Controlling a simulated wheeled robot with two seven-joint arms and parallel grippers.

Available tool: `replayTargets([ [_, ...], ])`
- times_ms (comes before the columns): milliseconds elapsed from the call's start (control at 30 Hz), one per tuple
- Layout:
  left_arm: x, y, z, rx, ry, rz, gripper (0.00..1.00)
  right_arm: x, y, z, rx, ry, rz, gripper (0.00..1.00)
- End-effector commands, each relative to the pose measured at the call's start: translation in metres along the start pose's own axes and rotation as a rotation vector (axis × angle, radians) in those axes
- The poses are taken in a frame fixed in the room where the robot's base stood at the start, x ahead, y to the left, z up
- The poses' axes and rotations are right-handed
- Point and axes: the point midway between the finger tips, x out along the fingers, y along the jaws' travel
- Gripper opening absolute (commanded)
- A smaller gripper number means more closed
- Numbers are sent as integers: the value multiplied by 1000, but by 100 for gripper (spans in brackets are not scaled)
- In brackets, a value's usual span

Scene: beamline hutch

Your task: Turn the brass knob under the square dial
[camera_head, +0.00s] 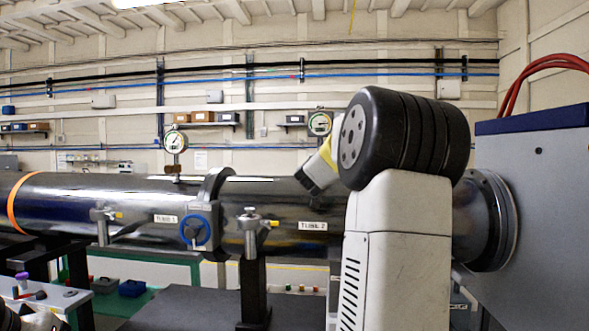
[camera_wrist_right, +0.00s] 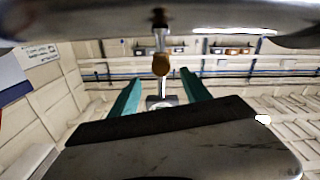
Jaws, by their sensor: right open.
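In the right wrist view, which is upside down, a brass knob (camera_wrist_right: 161,64) sits on a thin stem from the tube. My right gripper (camera_wrist_right: 160,74) is open, its two teal fingers on either side of the knob's line with gaps. The knob is at about fingertip level; I cannot tell if it is fully between them. A pale dial (camera_wrist_right: 160,102) is partly hidden by the gripper body. In the head view, one dial (camera_head: 320,124) shows beside my arm, which hides the knob; its shape is unclear. Another dial (camera_head: 175,142), round, stands further left.
A large dark tube (camera_head: 140,193) crosses the head view, with labels, a blue-handled valve (camera_head: 196,230) and metal fittings. A grey-blue cabinet (camera_head: 540,200) with red hoses (camera_head: 540,66) stands at the right. A small panel (camera_head: 45,295) is at the lower left.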

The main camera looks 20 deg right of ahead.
Motion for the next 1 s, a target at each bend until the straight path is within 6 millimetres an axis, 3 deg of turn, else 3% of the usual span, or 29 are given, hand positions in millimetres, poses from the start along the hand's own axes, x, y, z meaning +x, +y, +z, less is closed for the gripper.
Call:
replayTargets([
  [333,0,0,0,0,0,0,36,53,-2,1,0,-1,-3,56],
  [733,0,0,0,0,0,0,36,64,-2,0,1,-1,-5,56],
  [767,0,0,0,0,0,0,36,64,-2,0,1,-1,-5,54],
  [1000,0,0,0,0,0,0,36,64,-2,0,1,-1,-5,7],
])
